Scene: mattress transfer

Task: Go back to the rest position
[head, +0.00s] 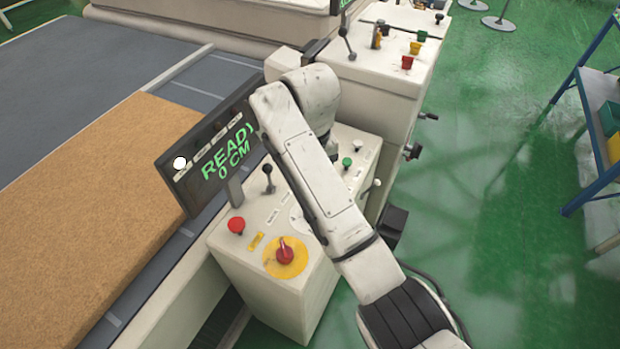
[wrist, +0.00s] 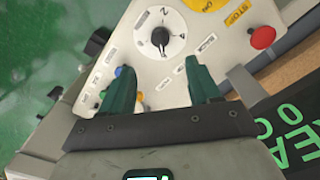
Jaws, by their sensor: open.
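My gripper (wrist: 160,78) is open in the wrist view, its two teal fingers apart with nothing held between them. It points at the cream control panel (wrist: 150,62), which has a dark-pointered dial (wrist: 161,38) beyond the fingertips. I cannot tell how far the fingers are from the panel. In the head view my arm is bent over the control box (head: 300,325) and hides part of its top; the gripper's fingers are hidden there. The tilted display (head: 212,150) reads READY and 0 CM.
A tan mattress slab (head: 90,190) lies on the grey conveyor (head: 80,75) at left. The control box carries a red button (head: 236,225), a black lever (head: 268,178) and a red knob (head: 285,252) on a yellow disc. Green floor (head: 480,130) is open at right, before a blue-framed rack (head: 575,120).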

